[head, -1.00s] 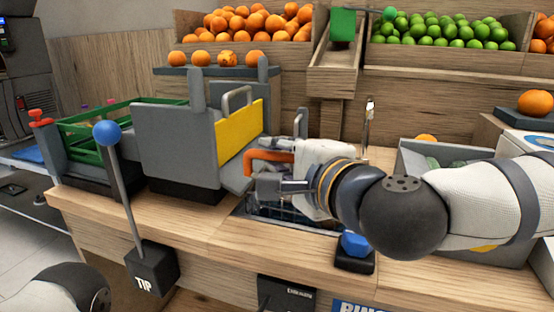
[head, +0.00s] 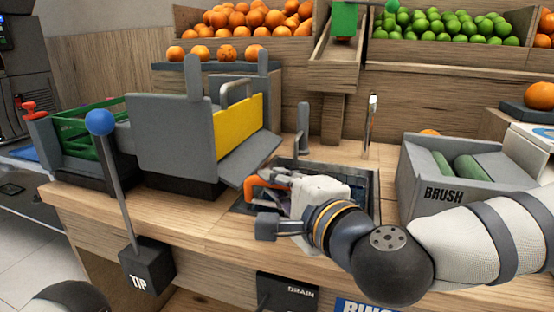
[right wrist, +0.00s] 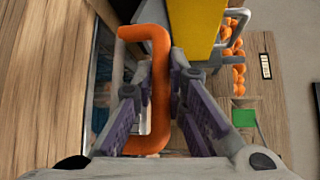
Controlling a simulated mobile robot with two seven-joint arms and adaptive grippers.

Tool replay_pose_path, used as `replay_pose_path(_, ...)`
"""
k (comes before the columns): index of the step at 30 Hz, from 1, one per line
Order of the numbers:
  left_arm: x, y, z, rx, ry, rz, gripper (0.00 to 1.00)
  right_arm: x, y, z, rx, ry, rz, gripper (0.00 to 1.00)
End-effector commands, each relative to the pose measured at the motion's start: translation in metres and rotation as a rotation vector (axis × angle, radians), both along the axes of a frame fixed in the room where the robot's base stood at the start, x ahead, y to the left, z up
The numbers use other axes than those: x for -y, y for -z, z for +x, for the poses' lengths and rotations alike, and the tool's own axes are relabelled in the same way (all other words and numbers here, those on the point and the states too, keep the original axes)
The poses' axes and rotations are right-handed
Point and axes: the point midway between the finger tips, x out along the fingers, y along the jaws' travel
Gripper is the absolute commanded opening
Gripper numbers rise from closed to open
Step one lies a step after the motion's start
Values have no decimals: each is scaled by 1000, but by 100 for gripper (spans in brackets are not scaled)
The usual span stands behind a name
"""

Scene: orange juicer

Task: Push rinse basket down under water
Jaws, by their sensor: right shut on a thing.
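The rinse basket's orange handle (head: 264,184) shows at the sink, with my right gripper (head: 272,200) on it. In the right wrist view the orange handle (right wrist: 158,105) is an upright loop, and one bar of it lies between the fingers of the right gripper (right wrist: 160,88). The sink (head: 375,195) is a dark-rimmed opening in the wooden counter. The basket body is mostly hidden by my gripper and arm, so I cannot tell how deep it sits in the water. My left gripper is not in view.
A grey tilting bin with a yellow panel (head: 238,125) stands left of the sink. A blue-knobbed lever (head: 100,122) rises at the front left. A grey BRUSH box (head: 420,185) stands to the right. A faucet (head: 372,115) is behind the sink.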

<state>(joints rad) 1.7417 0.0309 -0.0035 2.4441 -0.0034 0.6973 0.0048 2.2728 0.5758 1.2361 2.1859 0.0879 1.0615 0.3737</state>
Motion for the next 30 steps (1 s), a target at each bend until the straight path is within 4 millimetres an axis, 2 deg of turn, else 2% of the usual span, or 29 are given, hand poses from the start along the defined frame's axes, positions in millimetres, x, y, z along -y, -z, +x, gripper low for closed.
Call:
replay_pose_path(1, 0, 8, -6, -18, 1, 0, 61, 0, 30, -1, -34, -3, -10, 0)
replay_pose_path(6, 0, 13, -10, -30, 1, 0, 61, 0, 46, -2, -28, -2, -11, 0)
replay_pose_path(15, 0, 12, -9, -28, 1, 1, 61, 0, 46, -3, -27, -5, -11, 0)
replay_pose_path(16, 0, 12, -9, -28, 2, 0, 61, 0, 46, -3, -27, -5, -11, 15)
replay_pose_path(17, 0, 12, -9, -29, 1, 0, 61, 0, 46, -3, -27, -5, -11, 21)
replay_pose_path(26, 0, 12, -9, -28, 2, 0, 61, 1, 43, -3, -22, -2, -9, 21)
replay_pose_path(30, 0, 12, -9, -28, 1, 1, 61, 11, 39, -23, -22, -5, -9, 21)
